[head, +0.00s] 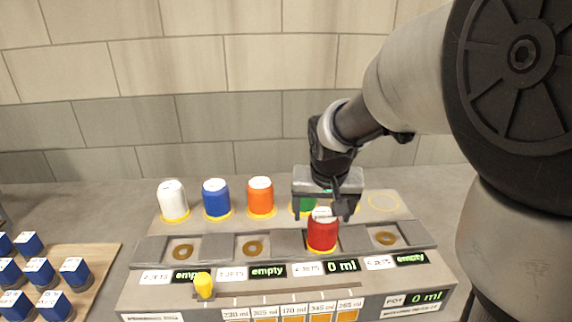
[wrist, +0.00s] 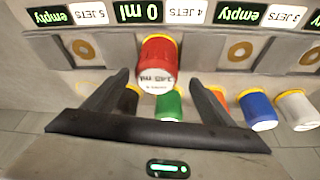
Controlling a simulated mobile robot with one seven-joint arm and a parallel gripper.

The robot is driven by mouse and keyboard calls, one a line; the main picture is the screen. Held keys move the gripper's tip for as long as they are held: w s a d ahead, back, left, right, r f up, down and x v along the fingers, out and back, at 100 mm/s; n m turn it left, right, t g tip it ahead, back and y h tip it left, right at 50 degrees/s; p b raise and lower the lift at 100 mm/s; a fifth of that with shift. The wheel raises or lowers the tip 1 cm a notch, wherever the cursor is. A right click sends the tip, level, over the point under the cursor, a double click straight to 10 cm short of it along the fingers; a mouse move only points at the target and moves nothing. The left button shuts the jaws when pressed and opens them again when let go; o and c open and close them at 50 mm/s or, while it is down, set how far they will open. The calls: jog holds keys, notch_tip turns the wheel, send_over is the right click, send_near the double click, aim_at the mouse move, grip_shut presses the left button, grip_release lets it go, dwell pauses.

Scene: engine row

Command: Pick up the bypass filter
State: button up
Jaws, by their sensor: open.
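No canister carries a readable name, so I cannot tell which is the bypass filter. A red canister (head: 322,232) with a white top sits upright in the third well of the console; in the wrist view the red canister (wrist: 157,62) shows a label ending in "ml". My gripper (head: 324,208) is open and empty, just above and behind it. In the wrist view its two fingers (wrist: 160,82) stand either side of the red canister, apart from it. A green canister (wrist: 170,104) and a dark one (wrist: 128,101) are partly hidden by my gripper in the head view.
White (head: 172,200), blue (head: 216,199) and orange (head: 260,197) canisters stand in the back row. An empty yellow ring (head: 384,202) is at its right end. The other wells are empty. A yellow knob (head: 204,285) is in front. Blue cubes (head: 39,271) sit on a board at left.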

jog(key=shift+d+x, duration=0.15)
jog(key=shift+x, duration=1.45)
jog(key=shift+d+x, duration=0.2)
jog(key=shift+x, duration=1.35)
jog(key=shift+w, duration=0.1)
jog(key=c, duration=1.4)
jog(key=shift+r, duration=0.1)
jog(key=shift+c, duration=0.4)
